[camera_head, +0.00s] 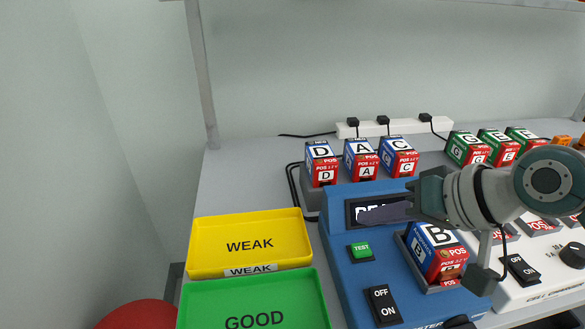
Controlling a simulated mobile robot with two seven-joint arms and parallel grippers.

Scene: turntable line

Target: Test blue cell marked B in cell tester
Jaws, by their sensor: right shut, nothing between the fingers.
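The blue cell marked B (432,248) sits in the bay of the blue cell tester (345,285), its B label up and a red POS face toward the front. The green TEST button (361,249) is left of the cell. The tester's dark display (352,208) is partly covered by my right gripper (368,215), so its white text cannot be fully read. My right gripper comes in from the right, shut and empty, with its fingers pointing left in front of the display; whether it touches is unclear. An OFF/ON switch (383,305) is below the TEST button. My left gripper is not in view.
A yellow WEAK tray (205,245) and a green GOOD tray (200,300) stand left, both empty where visible. Blue cells D (321,164), A (361,160) and C (398,157) stand behind the tester. Green cells (468,149) and a white device (530,293) are right.

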